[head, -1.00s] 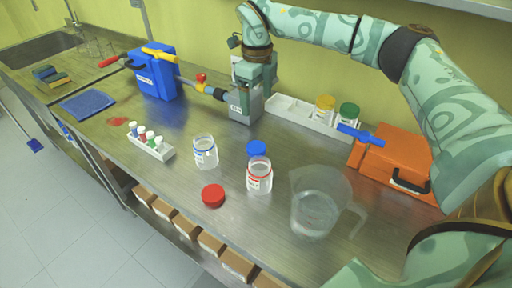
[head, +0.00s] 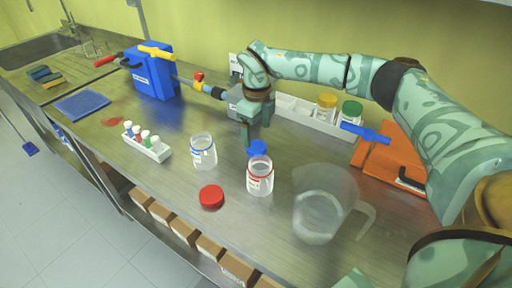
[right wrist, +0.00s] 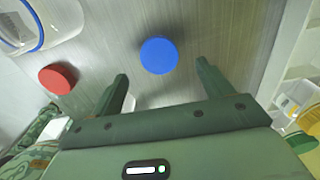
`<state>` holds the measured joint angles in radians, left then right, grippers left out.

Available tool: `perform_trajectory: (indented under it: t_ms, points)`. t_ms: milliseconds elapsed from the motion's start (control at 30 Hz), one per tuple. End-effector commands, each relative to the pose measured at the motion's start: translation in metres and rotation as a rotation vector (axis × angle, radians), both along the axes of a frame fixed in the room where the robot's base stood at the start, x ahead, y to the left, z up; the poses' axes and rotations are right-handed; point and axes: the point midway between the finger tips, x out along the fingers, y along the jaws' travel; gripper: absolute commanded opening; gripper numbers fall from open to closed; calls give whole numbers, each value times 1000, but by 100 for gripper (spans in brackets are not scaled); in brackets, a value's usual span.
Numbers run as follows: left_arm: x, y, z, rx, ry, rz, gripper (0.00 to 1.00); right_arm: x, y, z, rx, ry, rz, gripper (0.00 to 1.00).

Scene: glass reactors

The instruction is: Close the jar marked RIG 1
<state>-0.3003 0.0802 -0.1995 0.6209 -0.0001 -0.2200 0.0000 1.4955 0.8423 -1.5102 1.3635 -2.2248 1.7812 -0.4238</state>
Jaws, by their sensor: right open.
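Two clear open jars stand on the steel bench: one with a blue ring (head: 203,151) and one with a red ring (head: 260,177). Their labels are too small to read, so I cannot tell which is RIG 1. A blue lid (head: 257,147) lies behind the red-ringed jar, and a red lid (head: 211,197) lies in front of the jars. My right gripper (head: 257,128) is open and empty, pointing down above and just behind the blue lid. In the right wrist view the blue lid (right wrist: 158,55) shows just beyond the fingertips, with the red lid (right wrist: 57,78) farther left.
A clear jug (head: 320,205) stands right of the red-ringed jar. A vial rack (head: 148,143) is at left. Behind are a blue box (head: 153,78) with a pipe, a white tray (head: 292,108) with yellow-lidded and green-lidded jars, and an orange case (head: 390,160).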

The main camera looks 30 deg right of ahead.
Motion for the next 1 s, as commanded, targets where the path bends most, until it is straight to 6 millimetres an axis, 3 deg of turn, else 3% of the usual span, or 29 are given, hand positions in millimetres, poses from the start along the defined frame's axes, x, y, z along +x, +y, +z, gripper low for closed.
perform_trajectory:
  t_ms: [167,433,800,833,1000]
  points:
    - [-1,-1,-4,-1,3,0,36,0,0,-10,0,2,0,79]
    - [-6,-1,-18,-1,15,-1,36,0,2,-50,0,4,0,79]
    - [-6,-1,-18,-1,15,-1,36,1,1,-52,0,0,0,79]
    - [-6,-1,-18,-1,15,-1,36,1,1,-52,0,0,0,76]
    - [-6,-1,-18,-1,15,-1,36,1,1,-52,0,0,0,32]
